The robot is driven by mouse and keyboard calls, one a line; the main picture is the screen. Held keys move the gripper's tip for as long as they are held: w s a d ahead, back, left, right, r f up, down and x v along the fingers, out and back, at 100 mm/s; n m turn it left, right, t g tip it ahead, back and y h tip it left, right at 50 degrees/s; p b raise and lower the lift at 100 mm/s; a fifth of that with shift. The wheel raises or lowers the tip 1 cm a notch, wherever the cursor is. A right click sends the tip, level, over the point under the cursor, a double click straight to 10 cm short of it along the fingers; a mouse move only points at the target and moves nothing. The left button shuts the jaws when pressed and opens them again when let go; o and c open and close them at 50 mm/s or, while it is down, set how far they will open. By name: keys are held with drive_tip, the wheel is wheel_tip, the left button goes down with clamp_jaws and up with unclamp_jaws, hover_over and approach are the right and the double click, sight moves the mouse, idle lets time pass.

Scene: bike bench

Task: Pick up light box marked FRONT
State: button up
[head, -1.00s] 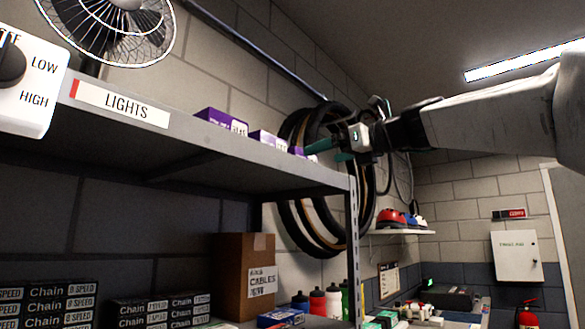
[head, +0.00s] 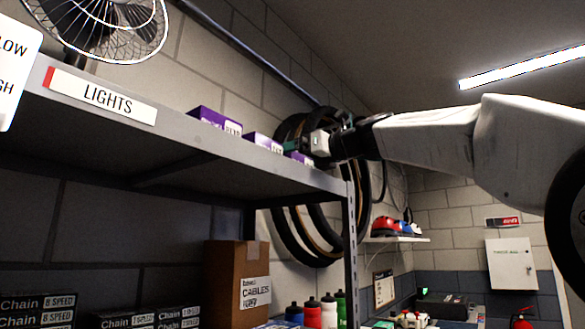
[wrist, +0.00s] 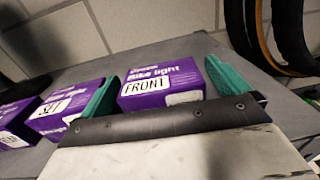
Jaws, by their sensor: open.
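The purple bike light box marked FRONT (wrist: 160,84) stands on the shelf in the wrist view. In the head view it is the rightmost purple box (head: 298,157), partly hidden by the shelf edge and my gripper. My gripper (wrist: 164,90) is open, with one green finger on each side of the FRONT box. The right finger is close to its side. The left finger lies between it and the box marked SET (wrist: 66,112). I cannot tell whether either finger touches. In the head view my gripper (head: 297,147) is at the right end of the shelf.
The grey shelf (head: 180,137) carries a LIGHTS label (head: 105,97). A further purple box (wrist: 15,122) stands left of the SET box. Tyres (head: 300,225) hang on the wall behind the shelf's right end.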

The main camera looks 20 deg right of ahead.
drive_tip(key=shift+a, duration=0.1)
drive_tip(key=c, duration=0.9)
drive_tip(key=shift+r, duration=0.15)
